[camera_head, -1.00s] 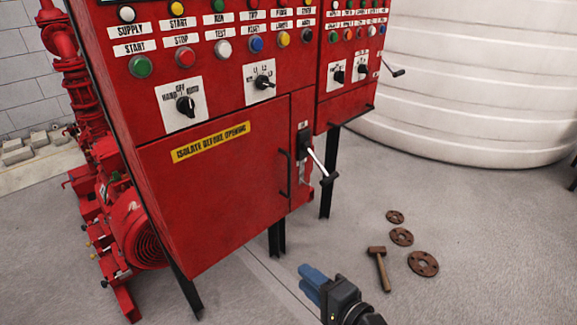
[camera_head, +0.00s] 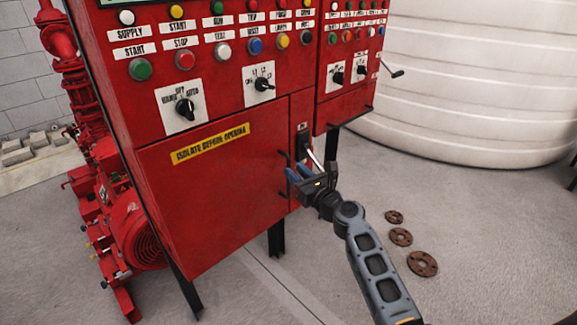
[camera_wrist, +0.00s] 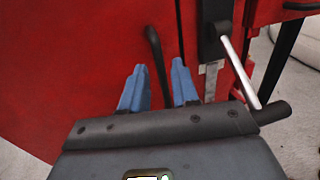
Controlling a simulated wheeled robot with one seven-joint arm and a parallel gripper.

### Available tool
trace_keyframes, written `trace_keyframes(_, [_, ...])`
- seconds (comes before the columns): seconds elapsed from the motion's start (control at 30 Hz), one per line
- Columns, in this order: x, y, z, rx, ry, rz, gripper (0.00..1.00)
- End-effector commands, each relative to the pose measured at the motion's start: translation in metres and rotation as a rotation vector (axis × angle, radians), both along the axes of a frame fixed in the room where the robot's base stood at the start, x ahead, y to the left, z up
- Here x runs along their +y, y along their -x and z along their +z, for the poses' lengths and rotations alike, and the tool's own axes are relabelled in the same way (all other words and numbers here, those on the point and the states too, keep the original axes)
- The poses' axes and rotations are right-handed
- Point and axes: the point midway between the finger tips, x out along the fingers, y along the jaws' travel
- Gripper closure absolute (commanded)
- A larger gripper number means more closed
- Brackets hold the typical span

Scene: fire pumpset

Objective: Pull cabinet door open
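The red cabinet door (camera_head: 205,205) with a yellow "ISOLATE BEFORE OPENING" label appears closed. Its thin dark vertical handle (camera_head: 284,158) is near the right edge, partly hidden by my gripper. In the wrist view the handle (camera_wrist: 155,48) shows between my two blue fingers, near their tips. My gripper (camera_head: 294,175) is open in front of the handle; the wrist view also shows its fingers (camera_wrist: 158,80) apart. I cannot tell whether either finger touches the handle.
Just right of the handle, an isolator switch (camera_wrist: 215,30) has a silver lever (camera_wrist: 240,72) sticking out close to my gripper. Knobs and buttons are above the door. Round rusty flanges (camera_head: 401,237) lie on the floor to the right. Floor in front is clear.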

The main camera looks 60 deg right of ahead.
Motion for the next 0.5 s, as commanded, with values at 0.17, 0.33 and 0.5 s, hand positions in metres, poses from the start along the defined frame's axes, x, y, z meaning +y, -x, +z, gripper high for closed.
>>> trace_keyframes(0.17, [-0.011,-0.025,0.0,0.001,0.002,0.001,0.7])
trace_keyframes(0.33, [-0.017,-0.038,0.0,0.001,0.003,0.0,0.7])
trace_keyframes(0.5, [-0.019,-0.041,-0.001,0.002,0.002,0.0,0.7])
